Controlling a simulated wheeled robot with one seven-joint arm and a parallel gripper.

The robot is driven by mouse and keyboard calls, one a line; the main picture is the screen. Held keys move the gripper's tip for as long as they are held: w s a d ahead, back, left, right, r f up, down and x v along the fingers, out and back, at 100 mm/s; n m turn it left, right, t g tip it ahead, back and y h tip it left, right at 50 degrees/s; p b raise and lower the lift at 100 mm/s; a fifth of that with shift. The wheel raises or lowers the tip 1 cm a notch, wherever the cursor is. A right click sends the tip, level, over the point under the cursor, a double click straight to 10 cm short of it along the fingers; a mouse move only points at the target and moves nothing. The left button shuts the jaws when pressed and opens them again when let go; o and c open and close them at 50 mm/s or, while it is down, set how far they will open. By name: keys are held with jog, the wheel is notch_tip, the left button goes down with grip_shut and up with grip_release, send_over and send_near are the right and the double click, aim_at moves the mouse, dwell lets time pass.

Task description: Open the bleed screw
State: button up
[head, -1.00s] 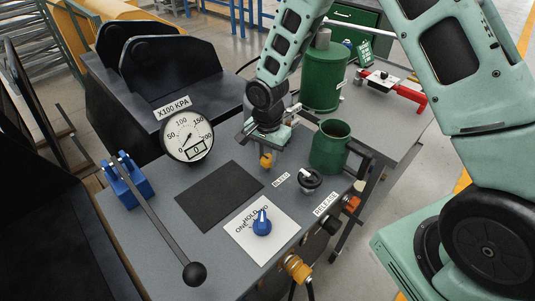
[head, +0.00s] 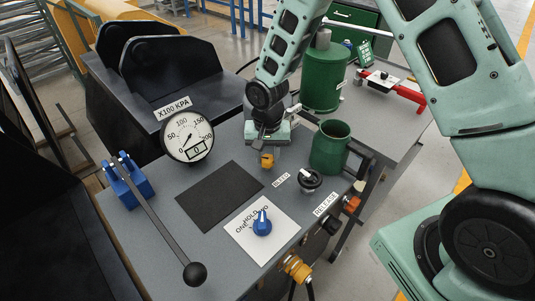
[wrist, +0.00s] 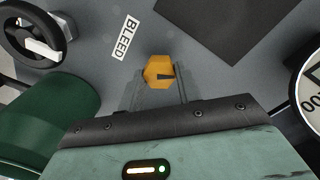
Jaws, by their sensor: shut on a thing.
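The bleed screw is a small orange-yellow hexagonal head (head: 267,161) on the grey panel, left of the BLEED label (head: 281,180). In the wrist view the screw (wrist: 159,71) shows a dark slot mark on its top, pointing right. My gripper (wrist: 159,84) is over it from above, its two grey fingers shut on the screw from either side. In the head view my gripper (head: 267,154) stands upright over the screw and hides part of it. The finger contact is partly hidden.
A black round knob (head: 311,179) and a green cup (head: 330,147) stand close on the right. A pressure gauge (head: 188,137) reading 0 stands to the left. A blue selector knob (head: 262,223) and a long black lever (head: 165,222) are nearer the front.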

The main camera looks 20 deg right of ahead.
jog(key=n+p, duration=0.1)
jog(key=n, duration=1)
jog(key=shift+p, duration=0.3)
jog(key=n+p, duration=0.1)
jog(key=n, duration=0.3)
jog(key=shift+a+r+n, duration=0.1)
jog(key=shift+n, duration=0.2)
jog(key=n+p, duration=0.1)
jog(key=n, duration=0.2)
jog(key=shift+n, duration=0.3)
jog(key=n+p, duration=0.1)
jog(key=n, duration=0.2)
jog(key=shift+n, duration=0.3)
jog(key=n+p, duration=0.2)
jog(key=n, duration=0.2)
jog(key=shift+n+p, duration=0.65)
jog(key=shift+n, duration=0.95)
